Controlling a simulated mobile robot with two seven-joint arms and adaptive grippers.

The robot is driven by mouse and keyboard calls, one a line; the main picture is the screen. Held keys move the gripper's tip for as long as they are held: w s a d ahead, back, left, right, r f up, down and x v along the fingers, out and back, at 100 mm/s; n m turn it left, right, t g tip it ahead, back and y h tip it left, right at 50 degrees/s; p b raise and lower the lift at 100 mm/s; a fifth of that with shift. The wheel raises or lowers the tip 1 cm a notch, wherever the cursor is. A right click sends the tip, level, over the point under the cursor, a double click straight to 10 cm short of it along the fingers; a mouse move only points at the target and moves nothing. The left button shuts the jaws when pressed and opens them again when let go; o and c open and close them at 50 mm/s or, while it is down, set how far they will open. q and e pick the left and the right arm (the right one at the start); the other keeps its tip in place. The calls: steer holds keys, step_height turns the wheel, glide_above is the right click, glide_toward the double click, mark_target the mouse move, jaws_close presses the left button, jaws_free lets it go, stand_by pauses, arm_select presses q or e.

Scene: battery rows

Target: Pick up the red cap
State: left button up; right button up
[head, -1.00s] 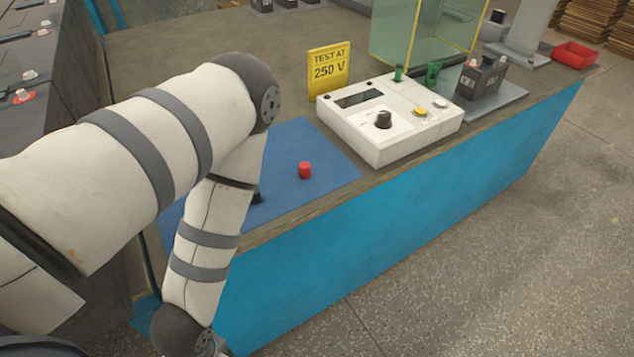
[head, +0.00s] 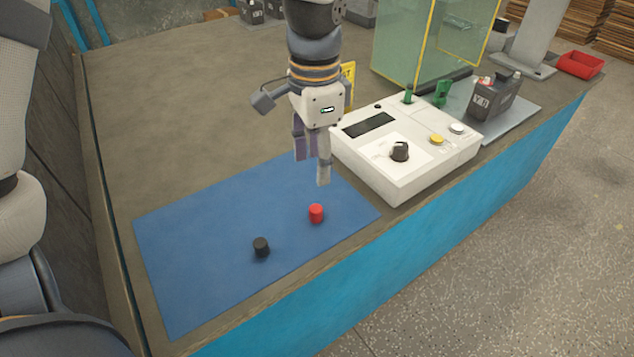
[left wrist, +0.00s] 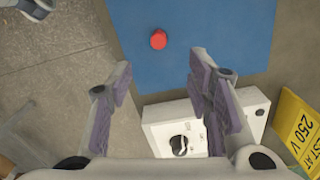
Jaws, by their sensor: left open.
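The red cap (head: 316,213) stands on the blue mat (head: 215,220), near the mat's right part. It also shows in the left wrist view (left wrist: 158,40), beyond my fingertips and between their lines. My left gripper (head: 312,170) points down above the mat's far right edge. It is open and empty, above the red cap and apart from it. In the left wrist view the two fingers (left wrist: 155,75) are spread wide. A black cap (head: 261,247) stands on the mat to the left of the red cap. My right gripper is not in view.
A white tester box (head: 375,185) with a knob stands right of the mat, close to my gripper. The yellow "250 V" sign (left wrist: 299,128) is partly hidden behind my gripper in the head view. A glass enclosure (head: 405,45), a dark battery (head: 490,97) and a red tray (head: 580,65) stand farther right.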

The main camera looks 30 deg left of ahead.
mark_target(316, 208)
arm_select(q)
step_height(316, 208, down, 12)
steer(key=shift+s+d+r+b, duration=0.1)
steer(key=shift+d+b, duration=0.05)
steer(key=shift+b, duration=0.65)
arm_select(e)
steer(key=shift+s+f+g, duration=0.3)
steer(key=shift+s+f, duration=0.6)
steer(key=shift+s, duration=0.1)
arm_select(q)
steer(key=shift+r, duration=0.1)
steer(key=shift+c, duration=0.6)
steer(key=c, duration=0.7)
